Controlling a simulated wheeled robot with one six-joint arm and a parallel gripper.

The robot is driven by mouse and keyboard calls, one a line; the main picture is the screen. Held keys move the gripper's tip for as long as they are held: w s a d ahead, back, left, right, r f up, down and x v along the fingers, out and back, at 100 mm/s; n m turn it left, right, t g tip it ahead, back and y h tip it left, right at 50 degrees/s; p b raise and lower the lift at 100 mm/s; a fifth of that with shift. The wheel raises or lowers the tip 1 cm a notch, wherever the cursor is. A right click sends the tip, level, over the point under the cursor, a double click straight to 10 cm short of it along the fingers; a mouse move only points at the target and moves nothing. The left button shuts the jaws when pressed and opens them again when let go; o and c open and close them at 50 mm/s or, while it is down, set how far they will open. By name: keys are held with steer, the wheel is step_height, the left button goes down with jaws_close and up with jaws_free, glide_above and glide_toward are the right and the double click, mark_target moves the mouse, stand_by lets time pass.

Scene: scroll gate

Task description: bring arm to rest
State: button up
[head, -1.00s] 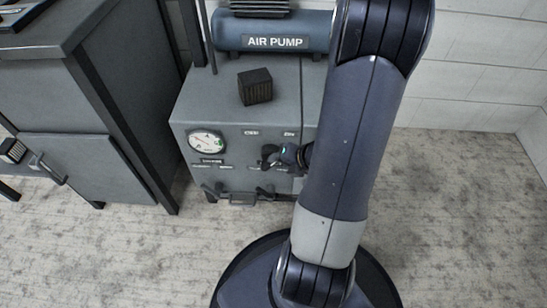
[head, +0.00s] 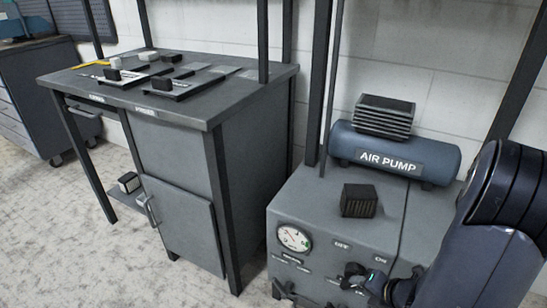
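My arm stands at the lower right of the head view, dark blue and bent. My gripper (head: 366,283) seems to be the small dark end with a teal mark, low in front of the air pump cabinet (head: 335,215), beside the arm link. It is too small and dark to tell whether its fingers are open or shut. I cannot tell whether it touches the cabinet front.
The blue air pump (head: 395,155) and a small dark block (head: 359,201) sit on the cabinet, which has a round gauge (head: 294,238). Left of it is a grey workbench (head: 225,95) with small blocks and plates on top. A drawer cart (head: 42,95) stands far left. Floor at lower left is clear.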

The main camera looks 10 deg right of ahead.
mark_target(354, 286)
steer(key=b+x, duration=0.3)
steer(key=x, duration=0.4)
steer(key=shift+f, duration=0.25)
steer(key=shift+r, duration=0.2)
